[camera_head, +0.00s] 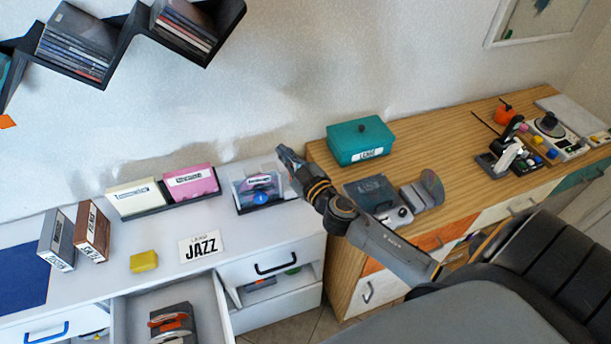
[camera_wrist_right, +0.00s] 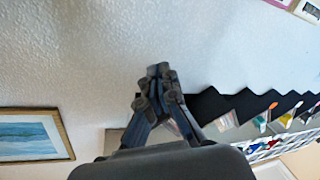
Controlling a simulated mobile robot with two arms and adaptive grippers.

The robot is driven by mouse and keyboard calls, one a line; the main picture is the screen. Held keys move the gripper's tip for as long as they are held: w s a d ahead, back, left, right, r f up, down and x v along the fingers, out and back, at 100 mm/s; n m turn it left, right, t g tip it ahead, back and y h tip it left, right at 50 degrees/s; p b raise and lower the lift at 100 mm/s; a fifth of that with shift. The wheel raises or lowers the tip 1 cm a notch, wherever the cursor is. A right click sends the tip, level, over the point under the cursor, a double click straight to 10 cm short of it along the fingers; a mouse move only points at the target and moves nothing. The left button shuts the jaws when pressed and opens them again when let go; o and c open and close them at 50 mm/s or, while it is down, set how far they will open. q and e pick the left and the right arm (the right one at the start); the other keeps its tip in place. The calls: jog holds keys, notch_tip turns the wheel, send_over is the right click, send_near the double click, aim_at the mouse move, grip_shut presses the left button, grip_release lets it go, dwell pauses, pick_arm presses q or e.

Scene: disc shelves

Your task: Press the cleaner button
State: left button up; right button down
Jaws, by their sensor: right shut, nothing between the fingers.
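My right gripper (camera_head: 284,156) is shut and empty. A grey device with a dark lid (camera_head: 371,190) stands on the wooden cabinet, partly behind my right arm. I cannot tell for sure which device is the cleaner. In the right wrist view the shut fingers (camera_wrist_right: 160,75) point at the wall, with no button in view. My left gripper is not in view.
A teal box (camera_head: 360,147) stands at the wooden cabinet's back left. An open drawer (camera_head: 212,296) juts out in front.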

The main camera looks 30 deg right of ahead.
jog(key=w+f+n+g+y, duration=0.1)
jog(key=w+n+g+y, duration=0.35)
jog(key=n+y, duration=0.35)
jog(key=s+d+f+g+h+p, duration=0.1)
jog(key=d+f+g+h, duration=0.2)
jog(key=d, duration=0.6)
notch_tip(320, 180, down, 3)
jog(key=shift+r+n+g+h, duration=0.15)
jog(key=shift+n+g+h, duration=0.2)
jog(key=shift+g, duration=0.6)
jog(key=shift+d, duration=0.1)
notch_tip(320, 180, down, 7)
jog(key=b, duration=0.8)
jog(key=shift+f+b, duration=0.3)
jog(key=shift+f, duration=0.55)
